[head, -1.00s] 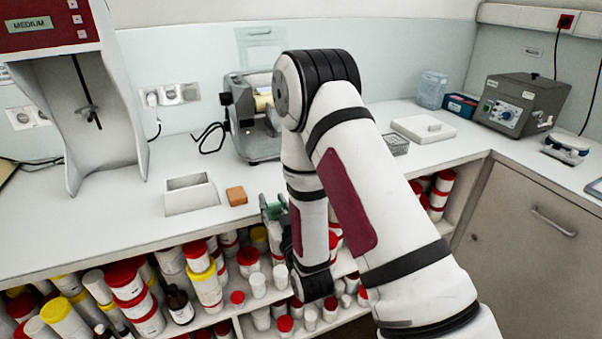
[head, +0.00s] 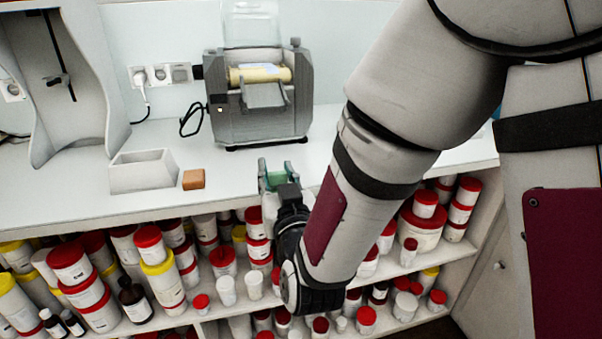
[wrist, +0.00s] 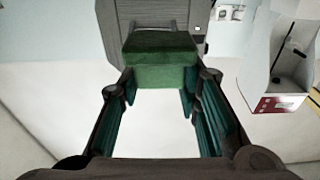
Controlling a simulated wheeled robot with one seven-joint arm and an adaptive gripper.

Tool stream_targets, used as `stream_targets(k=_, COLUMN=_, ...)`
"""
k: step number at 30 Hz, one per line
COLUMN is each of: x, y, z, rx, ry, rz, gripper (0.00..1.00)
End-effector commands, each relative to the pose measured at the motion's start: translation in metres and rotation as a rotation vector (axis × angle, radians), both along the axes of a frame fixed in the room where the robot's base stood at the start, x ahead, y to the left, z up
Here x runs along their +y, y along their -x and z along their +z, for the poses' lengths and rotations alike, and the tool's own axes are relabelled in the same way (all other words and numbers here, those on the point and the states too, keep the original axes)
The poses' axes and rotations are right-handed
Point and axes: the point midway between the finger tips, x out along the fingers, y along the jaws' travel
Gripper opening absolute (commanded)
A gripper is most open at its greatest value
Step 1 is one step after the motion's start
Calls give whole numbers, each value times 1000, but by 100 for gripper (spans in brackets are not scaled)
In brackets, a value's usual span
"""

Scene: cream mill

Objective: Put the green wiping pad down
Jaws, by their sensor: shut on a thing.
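The green wiping pad (wrist: 160,62) is a green block held between the fingertips of my gripper (wrist: 158,80) in the wrist view. In the head view my gripper (head: 276,174) is at the front edge of the white counter (head: 75,187), in front of the grey mill (head: 258,128). Only a little of the pad's green shows there, between the fingers. Whether the pad touches the counter cannot be told.
A white open box (head: 143,178) and an orange-brown block (head: 193,179) stand on the counter left of my gripper. Shelves below hold several red- and yellow-lidded jars (head: 160,275). Bare counter lies between the block and the mill.

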Motion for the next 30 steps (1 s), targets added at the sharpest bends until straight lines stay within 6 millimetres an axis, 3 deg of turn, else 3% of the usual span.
stream_targets(k=5, x=5, y=-23, z=-2, rx=-2, ry=-1, rz=1, gripper=0)
stream_targets(k=18, x=18, y=-126, z=-12, rx=-1, ry=-2, rz=2, gripper=0)
stream_targets(k=30, x=22, y=-158, z=-18, rx=0, ry=0, rz=3, gripper=0)
